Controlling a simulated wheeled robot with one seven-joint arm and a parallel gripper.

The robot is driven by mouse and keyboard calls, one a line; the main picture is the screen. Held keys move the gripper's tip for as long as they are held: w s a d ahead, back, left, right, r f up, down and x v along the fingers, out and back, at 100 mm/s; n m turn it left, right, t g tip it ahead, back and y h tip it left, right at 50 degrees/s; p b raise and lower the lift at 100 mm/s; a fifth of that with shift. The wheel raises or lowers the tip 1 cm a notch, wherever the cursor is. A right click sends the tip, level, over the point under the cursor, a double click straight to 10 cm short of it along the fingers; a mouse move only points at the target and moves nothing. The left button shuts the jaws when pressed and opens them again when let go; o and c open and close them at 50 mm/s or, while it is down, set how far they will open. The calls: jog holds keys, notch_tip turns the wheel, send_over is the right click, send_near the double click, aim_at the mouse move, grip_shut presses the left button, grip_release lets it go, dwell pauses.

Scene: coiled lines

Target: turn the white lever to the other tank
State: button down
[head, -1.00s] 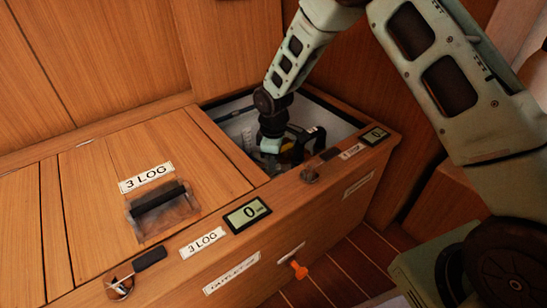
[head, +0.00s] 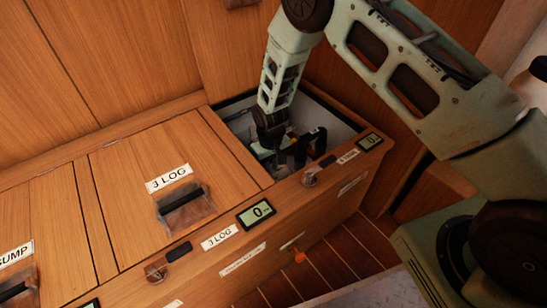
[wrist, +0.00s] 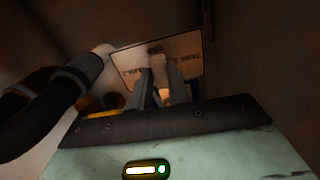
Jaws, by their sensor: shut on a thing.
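My gripper (wrist: 160,88) is down inside the open compartment at the right end of the wooden bench. It also shows in the head view (head: 268,157), where its fingertips are hidden. In the wrist view its two grey fingers are close together, shut on a pale piece, which looks like the white lever (wrist: 156,68). It is dim and mostly covered by the fingers, so its direction is hard to tell. Behind it is a pale label plate (wrist: 185,50) with dark lettering, too blurred to read.
A dark hose with a grey collar (wrist: 72,80) lies left of the fingers.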

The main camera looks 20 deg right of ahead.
jog(key=shift+s+a+m+p, duration=0.1)
jog(key=shift+a+m+p, duration=0.2)
jog(key=shift+m, duration=0.2)
jog(key=c, duration=1.3)
grip_release()
jog(key=shift+r, duration=0.1)
notch_tip(320, 180, up, 17)
jog(key=p, duration=0.7)
jog(key=shift+r, duration=0.1)
